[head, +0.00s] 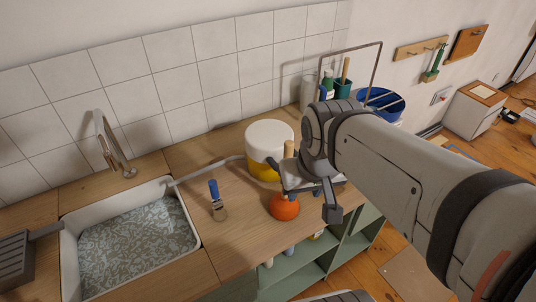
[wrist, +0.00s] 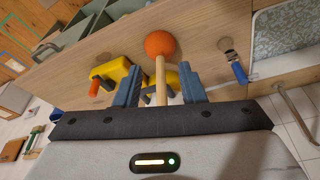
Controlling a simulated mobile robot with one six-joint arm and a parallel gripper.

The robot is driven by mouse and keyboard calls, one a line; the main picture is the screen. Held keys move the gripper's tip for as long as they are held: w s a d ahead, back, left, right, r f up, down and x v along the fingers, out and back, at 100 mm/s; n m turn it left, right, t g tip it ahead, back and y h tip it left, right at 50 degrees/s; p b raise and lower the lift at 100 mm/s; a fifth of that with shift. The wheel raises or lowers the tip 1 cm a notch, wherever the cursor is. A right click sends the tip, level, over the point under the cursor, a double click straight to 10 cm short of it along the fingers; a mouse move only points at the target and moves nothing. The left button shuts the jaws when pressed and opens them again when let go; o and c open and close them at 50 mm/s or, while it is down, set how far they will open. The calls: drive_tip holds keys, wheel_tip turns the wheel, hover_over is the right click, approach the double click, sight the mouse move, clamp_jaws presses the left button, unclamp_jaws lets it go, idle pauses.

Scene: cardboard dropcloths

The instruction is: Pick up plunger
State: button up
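The plunger has an orange rubber cup (head: 284,207) and a pale wooden handle. It stands cup down on the wooden counter, near its front edge. My gripper (head: 302,188) is at the handle, in front of part of it in the head view. In the wrist view the plunger (wrist: 160,44) has its handle running between the two blue fingers of my gripper (wrist: 159,82). The fingers are apart, with a gap on each side of the handle, so the gripper is open.
A white and yellow bucket (head: 269,140) stands close behind the plunger. A blue-handled brush (head: 216,200) lies left of it, beside the sink (head: 190,250). In the wrist view a yellow object (wrist: 112,72) is close to the left finger. Bottles and a blue bucket (head: 384,101) are behind.

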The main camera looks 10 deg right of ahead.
sight(289, 145)
drive_tip(key=shift+o, duration=1.1)
drive_tip(key=shift+w+a, duration=0.15)
drive_tip(key=shift+w, duration=0.15)
drive_tip(key=w+m+b, duration=0.1)
drive_tip(key=w+m, duration=0.2)
drive_tip(key=w, duration=0.1)
drive_tip(key=w+r+m+g+b, duration=0.1)
drive_tip(key=w+m+b, duration=0.1)
drive_tip(key=w+m, duration=0.1)
drive_tip(key=w+r+m+g+h+b, duration=0.1)
drive_tip(key=w+m, duration=0.2)
drive_tip(key=w, duration=0.2)
drive_tip(key=shift+w, duration=0.35)
wheel_tip(289, 145, down, 8)
drive_tip(key=w+d, duration=0.1)
drive_tip(key=shift+r, duration=0.2)
drive_tip(key=shift+d, duration=0.1)
clamp_jaws()
